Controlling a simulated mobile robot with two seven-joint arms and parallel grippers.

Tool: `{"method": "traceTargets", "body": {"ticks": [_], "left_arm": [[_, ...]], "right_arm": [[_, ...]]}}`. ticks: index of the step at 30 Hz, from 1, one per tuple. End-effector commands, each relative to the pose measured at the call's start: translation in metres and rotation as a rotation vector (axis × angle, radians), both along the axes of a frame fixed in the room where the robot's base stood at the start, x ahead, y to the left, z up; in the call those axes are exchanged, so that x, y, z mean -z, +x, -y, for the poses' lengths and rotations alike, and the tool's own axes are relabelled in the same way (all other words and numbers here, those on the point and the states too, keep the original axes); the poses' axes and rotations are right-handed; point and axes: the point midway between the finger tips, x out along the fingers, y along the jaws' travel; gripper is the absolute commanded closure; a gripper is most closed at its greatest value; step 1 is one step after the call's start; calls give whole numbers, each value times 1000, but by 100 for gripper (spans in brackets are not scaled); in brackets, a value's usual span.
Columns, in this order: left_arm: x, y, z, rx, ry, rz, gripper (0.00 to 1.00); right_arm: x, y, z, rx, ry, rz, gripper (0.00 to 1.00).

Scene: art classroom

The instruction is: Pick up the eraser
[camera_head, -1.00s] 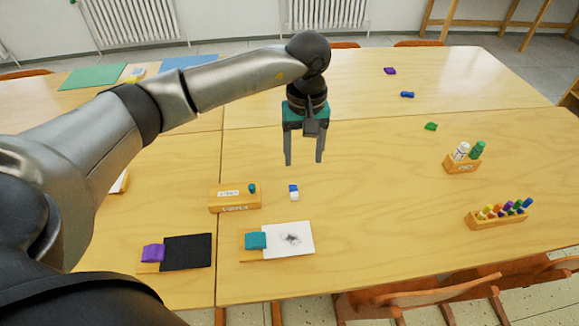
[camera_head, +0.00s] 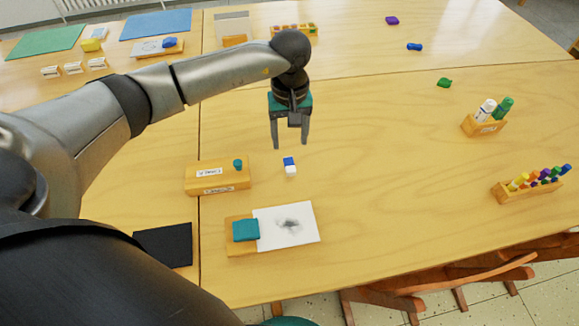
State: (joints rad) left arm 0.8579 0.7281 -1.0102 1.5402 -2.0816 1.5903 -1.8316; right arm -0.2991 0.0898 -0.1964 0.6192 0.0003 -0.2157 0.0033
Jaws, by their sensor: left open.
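The eraser (camera_head: 290,168) is a small blue and white block. It lies on the wooden table, right of a wooden block with labels and above the white sheet with a dark smudge. My left gripper (camera_head: 290,146) points down with its two fingers apart and nothing between them. In the picture its fingertips are just above the eraser; they look apart from it, and the exact height is hard to tell. My right gripper is not in view.
The labelled wooden block (camera_head: 218,177) with a teal peg stands left of the eraser. The smudged sheet (camera_head: 287,228) lies in front with a teal cloth (camera_head: 246,230). A marker holder (camera_head: 484,124) and a crayon rack (camera_head: 528,190) stand at right. The table between is clear.

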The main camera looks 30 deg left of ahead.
Motion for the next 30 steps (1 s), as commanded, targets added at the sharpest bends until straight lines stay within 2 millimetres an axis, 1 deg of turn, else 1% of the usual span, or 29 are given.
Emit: {"method": "traceTargets", "body": {"ticks": [1, 3, 9, 11, 18, 20, 27, 30], "left_arm": [[9, 0, 0, -1, -1, -3, 35], [17, 0, 0, -1, -1, -1, 35], [26, 0, 0, 0, -1, 0, 35], [31, -1, 0, 0, -1, -1, 35], [67, -3, -1, -1, -3, -2, 35], [73, -3, -1, -2, 0, -2, 35], [75, -2, -1, 0, 0, 1, 35], [74, -2, -1, 0, 0, 1, 46]], "right_arm": [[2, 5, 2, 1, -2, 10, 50], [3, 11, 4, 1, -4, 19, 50], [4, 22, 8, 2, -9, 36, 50], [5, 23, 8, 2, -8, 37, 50], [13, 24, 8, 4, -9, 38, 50], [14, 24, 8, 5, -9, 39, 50], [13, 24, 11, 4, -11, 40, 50], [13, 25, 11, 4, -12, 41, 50]]}}
